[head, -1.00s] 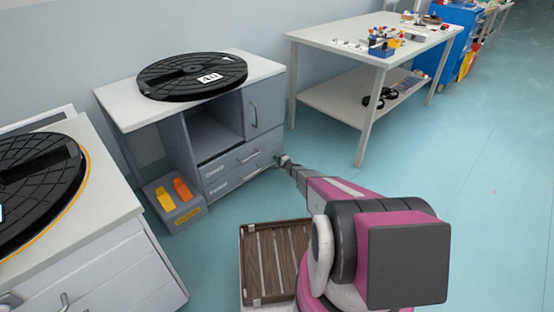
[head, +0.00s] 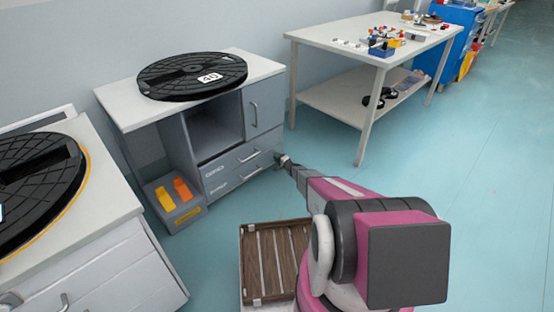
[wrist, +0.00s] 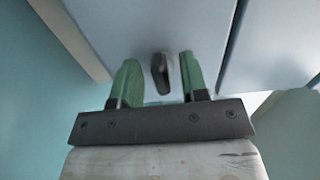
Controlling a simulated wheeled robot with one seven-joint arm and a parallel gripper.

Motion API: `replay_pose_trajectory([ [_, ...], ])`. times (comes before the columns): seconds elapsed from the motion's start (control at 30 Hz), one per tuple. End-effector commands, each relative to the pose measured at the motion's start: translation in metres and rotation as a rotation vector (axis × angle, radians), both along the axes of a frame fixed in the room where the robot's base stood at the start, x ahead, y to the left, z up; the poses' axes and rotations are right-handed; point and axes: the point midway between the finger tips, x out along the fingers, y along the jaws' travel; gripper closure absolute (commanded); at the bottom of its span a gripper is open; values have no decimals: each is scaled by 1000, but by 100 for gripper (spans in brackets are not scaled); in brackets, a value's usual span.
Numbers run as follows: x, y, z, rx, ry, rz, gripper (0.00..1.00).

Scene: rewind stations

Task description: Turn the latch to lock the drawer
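The grey drawer unit (head: 262,142) stands under a worktop against the wall, with two stacked drawers that look closed. In the wrist view a small dark latch (wrist: 160,74) stands out from a pale drawer front (wrist: 150,22). My gripper (wrist: 156,75) has two green fingers, one on each side of the latch. The fingers are apart, with a visible gap between the latch and each finger. In the head view my gripper (head: 283,161) is at the right end of the drawers, and the latch is too small or hidden to make out there.
A black reel (head: 192,75) lies on the worktop above the drawers. A grey box with orange and yellow parts (head: 176,213) sits on the floor to the left. A white table (head: 352,50) stands at the back right. The blue floor (head: 470,180) at right is clear.

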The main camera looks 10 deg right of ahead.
Motion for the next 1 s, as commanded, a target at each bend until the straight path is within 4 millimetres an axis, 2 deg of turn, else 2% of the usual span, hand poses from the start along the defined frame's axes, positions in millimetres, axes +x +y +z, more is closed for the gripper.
replay_pose_trajectory([
  [0.27, -8, -5, 1, 1, 1, 0, 60],
  [0.47, -30, -21, 2, 0, 1, -1, 60],
  [0.8, -80, -57, 1, 0, 0, -1, 60],
  [1.0, -88, -63, 0, 0, 0, 0, 60],
])
